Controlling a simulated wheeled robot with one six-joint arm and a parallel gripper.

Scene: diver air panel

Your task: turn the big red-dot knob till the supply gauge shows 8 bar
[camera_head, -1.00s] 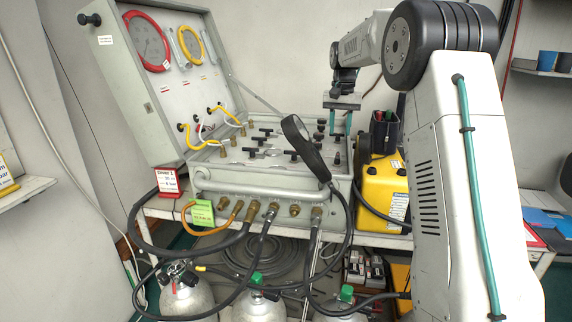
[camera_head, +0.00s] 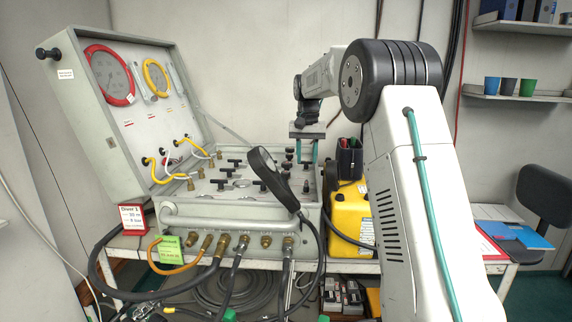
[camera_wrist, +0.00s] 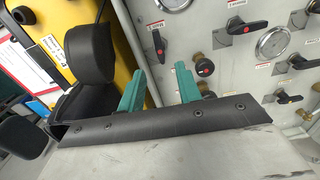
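The air panel (camera_head: 245,180) lies in the open grey case, with black T-handles, knobs and small gauges. In the wrist view a round black knob with a red dot (camera_wrist: 204,67) sits on the panel just beyond my fingers. Black lever handles with red dots (camera_wrist: 237,26) stand near it. A white dial gauge (camera_wrist: 272,43) is to the right; its reading is too small to tell. My gripper (camera_wrist: 160,88) has two teal fingers spread apart with nothing between them. In the head view my gripper (camera_head: 306,150) hangs over the panel's right end, pointing down.
The raised lid carries a red-ringed gauge (camera_head: 109,75) and a yellow-ringed gauge (camera_head: 156,77), unreadable here. A yellow case (camera_head: 352,212) with a black holder (camera_head: 349,157) stands close right. Hoses hang in front.

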